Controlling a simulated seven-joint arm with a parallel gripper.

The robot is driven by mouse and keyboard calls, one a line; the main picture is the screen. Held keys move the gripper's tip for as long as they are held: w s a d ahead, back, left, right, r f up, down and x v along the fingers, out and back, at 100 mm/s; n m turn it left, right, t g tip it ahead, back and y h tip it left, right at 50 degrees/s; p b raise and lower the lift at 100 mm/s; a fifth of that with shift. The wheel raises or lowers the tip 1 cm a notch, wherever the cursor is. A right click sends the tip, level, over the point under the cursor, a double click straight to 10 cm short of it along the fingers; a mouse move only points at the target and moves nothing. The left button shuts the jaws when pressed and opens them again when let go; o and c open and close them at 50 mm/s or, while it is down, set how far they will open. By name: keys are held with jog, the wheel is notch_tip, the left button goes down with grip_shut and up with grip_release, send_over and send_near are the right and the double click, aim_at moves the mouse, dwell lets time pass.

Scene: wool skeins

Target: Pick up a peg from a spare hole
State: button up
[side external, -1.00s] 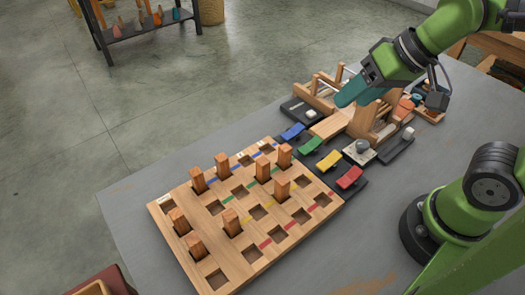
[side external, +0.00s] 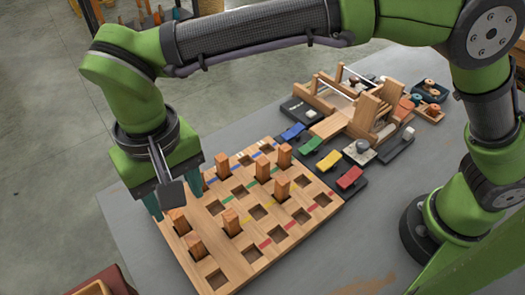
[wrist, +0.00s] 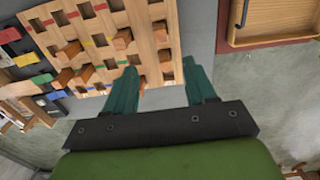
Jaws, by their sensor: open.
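The wooden peg board (side external: 222,258) lies on the grey table with several square wooden pegs upright in its holes. One peg (side external: 180,220) stands at the left edge, just below my gripper (side external: 177,203); another peg (side external: 195,246) is nearer the front. More pegs stand in the middle and back, such as this peg (side external: 231,222) and this peg (side external: 282,186). My gripper is open and empty above the board's left end, and hides part of it. In the wrist view, the fingers (wrist: 163,72) are spread apart, with pegs (wrist: 160,30) beyond them.
Blue, green, yellow and red levers (side external: 350,177) line the board's far right side, beside a wooden frame device (side external: 335,120). A wooden tray (wrist: 270,20) shows at upper right in the wrist view.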

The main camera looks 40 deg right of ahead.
aim_at(193, 239)
notch_tip(193, 239, down, 17)
jog(key=shift+s+r, duration=0.1)
jog(key=shift+r, duration=0.05)
jog(key=c, duration=1)
jog(key=shift+r, duration=0.1)
